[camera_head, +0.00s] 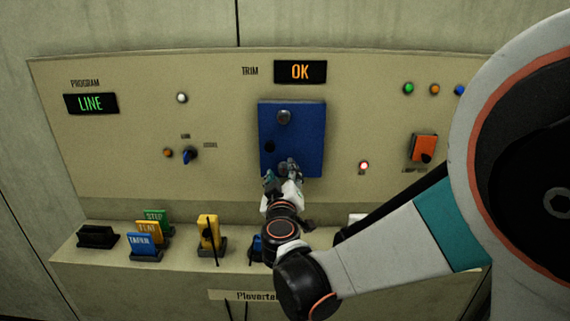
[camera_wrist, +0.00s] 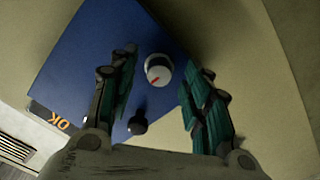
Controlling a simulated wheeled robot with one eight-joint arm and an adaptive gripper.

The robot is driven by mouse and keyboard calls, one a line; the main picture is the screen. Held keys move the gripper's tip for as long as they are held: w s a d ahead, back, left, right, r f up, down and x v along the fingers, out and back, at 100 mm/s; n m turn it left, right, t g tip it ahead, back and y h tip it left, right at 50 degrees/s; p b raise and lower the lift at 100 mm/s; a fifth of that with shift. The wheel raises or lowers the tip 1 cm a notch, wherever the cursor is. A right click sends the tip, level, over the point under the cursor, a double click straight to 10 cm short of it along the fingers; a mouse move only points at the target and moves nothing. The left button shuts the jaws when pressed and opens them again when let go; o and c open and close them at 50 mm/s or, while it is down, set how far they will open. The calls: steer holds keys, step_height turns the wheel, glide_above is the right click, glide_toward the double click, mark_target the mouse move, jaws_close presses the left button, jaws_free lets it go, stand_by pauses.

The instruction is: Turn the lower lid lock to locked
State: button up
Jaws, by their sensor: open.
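The blue lid (camera_head: 291,140) is on the upright panel, below the OK display. A round grey lock knob (camera_head: 284,117) sits near its top. The lower lock (camera_wrist: 158,69) shows in the wrist view as a round knob with a pale face and a red mark toward the picture's lower left; in the head view my gripper largely covers it. My gripper (camera_head: 281,173) is at the lid's lower edge with its fingers apart. In the wrist view the knob appears between the fingertips; I cannot tell whether they touch it. A dark knob (camera_wrist: 138,122) also stands out from the lid.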

steer(key=shift+w, duration=0.4)
jaws_close()
